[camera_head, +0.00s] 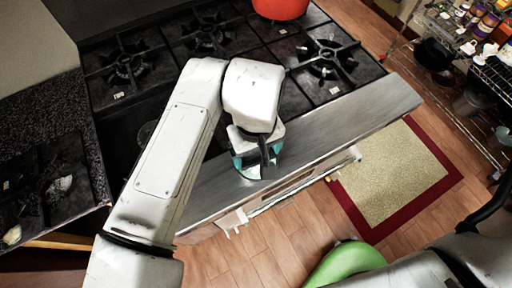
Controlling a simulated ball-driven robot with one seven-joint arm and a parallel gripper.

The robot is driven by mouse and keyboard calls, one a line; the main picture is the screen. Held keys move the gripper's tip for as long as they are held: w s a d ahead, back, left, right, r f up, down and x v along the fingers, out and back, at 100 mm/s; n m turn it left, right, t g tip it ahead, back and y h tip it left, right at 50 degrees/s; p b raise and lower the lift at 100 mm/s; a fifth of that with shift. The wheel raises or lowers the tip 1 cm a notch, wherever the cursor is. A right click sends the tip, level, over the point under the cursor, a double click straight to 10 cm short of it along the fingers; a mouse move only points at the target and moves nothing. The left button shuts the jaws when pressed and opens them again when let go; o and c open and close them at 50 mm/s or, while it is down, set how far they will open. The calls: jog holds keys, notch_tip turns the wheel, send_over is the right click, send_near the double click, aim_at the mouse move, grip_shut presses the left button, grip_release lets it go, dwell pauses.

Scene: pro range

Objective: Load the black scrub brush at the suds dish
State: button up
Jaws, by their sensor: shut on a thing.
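My gripper (258,138) is at the stove's steel front ledge, pointing down, and is shut on a dark thing that looks like the black scrub brush (265,156). Only a narrow black part of it shows; the rest is hidden by my gripper. Right below and around it, a teal thing with a pale inside, which looks like the suds dish (250,173), shows in part at the ledge. My gripper covers most of it. I cannot tell whether the brush touches the dish.
The black stove top (125,65) with several burners lies behind my arm. An orange-red pot (280,8) stands at its back. A wire shelf (480,60) with jars is at the right. A red-edged mat (390,180) and a green rounded thing (345,263) are on the floor side.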

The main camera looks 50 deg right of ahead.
jog(key=shift+r+p, duration=2.6)
jog(key=shift+r, duration=0.6)
jog(key=shift+w, duration=0.1)
